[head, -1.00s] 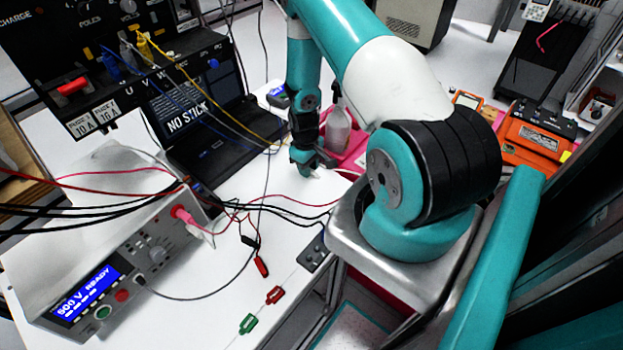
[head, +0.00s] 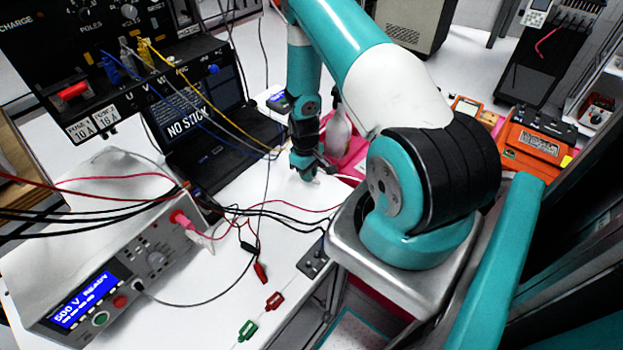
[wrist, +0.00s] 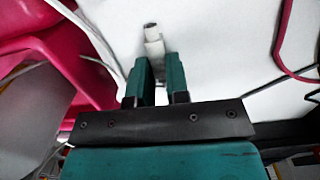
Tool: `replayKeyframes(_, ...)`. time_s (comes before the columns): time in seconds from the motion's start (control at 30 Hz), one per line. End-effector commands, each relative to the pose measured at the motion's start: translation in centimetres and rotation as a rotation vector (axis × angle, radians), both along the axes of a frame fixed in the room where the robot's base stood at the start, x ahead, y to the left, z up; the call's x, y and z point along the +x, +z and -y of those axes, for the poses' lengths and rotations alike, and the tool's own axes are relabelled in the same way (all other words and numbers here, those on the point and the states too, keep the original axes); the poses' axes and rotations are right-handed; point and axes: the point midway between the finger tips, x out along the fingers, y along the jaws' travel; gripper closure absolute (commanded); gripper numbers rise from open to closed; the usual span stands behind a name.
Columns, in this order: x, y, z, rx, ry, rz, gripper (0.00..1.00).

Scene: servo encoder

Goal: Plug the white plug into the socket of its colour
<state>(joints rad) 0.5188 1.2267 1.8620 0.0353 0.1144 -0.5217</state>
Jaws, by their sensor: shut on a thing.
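My gripper (wrist: 154,75) is shut on the white plug (wrist: 153,40), which sticks out between the green fingertips in the wrist view. In the head view my gripper (head: 309,177) is low over the white bench top, beyond my arm's base, and the plug is too small to make out there. Whether the plug touches the bench, I cannot tell. A panel (head: 165,68) at the upper left carries blue, pale grey and yellow connectors. I cannot make out which socket is white.
A grey instrument (head: 120,265) reading "500 V READY" stands at the front left. A laptop (head: 205,140) is behind it. Loose red and black leads cross the bench. A small black block (head: 312,258) lies near the bench edge. A bottle (head: 338,130) stands by a pink tray (head: 352,152).

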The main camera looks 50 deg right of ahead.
Motion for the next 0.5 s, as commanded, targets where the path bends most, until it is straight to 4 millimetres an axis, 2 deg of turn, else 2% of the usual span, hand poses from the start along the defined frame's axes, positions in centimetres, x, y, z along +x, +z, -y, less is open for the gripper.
replayKeyframes(0.27, 0.0, 0.1, 0.0, 0.0, 0.0, 0.0, 1.0)
replayKeyframes(0.5, 0.0, 1.6, 0.0, 0.0, 0.0, 0.001, 1.0)
